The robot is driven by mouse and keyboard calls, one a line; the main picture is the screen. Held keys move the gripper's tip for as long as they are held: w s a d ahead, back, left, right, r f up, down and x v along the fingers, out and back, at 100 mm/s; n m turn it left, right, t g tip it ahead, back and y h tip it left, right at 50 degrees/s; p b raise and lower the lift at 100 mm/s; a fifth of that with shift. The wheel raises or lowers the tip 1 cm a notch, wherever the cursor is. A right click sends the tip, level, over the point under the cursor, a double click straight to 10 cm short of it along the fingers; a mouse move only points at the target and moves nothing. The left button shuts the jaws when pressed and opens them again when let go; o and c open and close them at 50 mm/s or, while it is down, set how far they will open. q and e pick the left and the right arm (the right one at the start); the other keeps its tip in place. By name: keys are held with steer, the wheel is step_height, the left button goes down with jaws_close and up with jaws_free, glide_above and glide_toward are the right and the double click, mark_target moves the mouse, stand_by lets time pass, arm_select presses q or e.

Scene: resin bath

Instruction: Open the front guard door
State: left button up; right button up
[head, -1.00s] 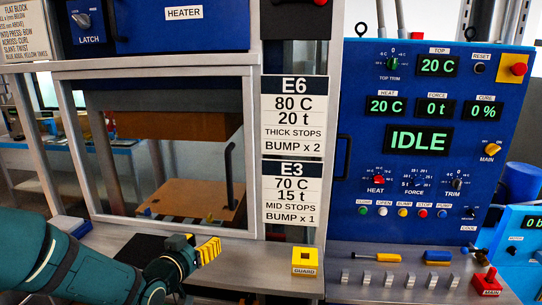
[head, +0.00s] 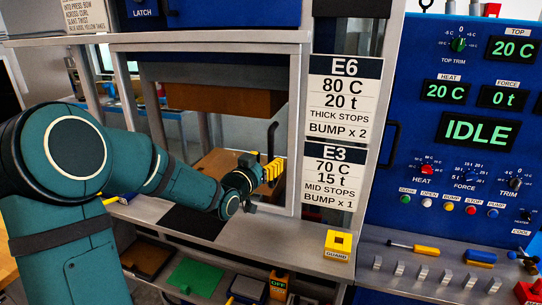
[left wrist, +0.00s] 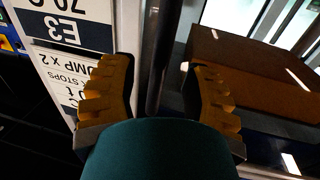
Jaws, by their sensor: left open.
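The front guard door (head: 297,110) is a grey frame around a clear pane, and it looks shut. Its dark upright handle (head: 271,136) is near the right side of the frame. My left gripper (head: 272,170), with yellow ribbed fingers, is at the handle and hides its lower part. In the left wrist view the handle (left wrist: 160,55) runs between the two open fingers (left wrist: 158,90), with gaps on both sides. My right gripper is out of view.
The yellow GUARD block (head: 338,242) stands on the grey ledge right of the door. The blue control panel (head: 400,170) reads IDLE. A wooden-looking block (head: 215,98) shows behind the pane.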

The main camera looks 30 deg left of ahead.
arm_select(q)
steer(key=shift+w, duration=1.35)
steer(key=shift+o, duration=0.2)
jaws_close()
steer(key=shift+a, duration=0.2)
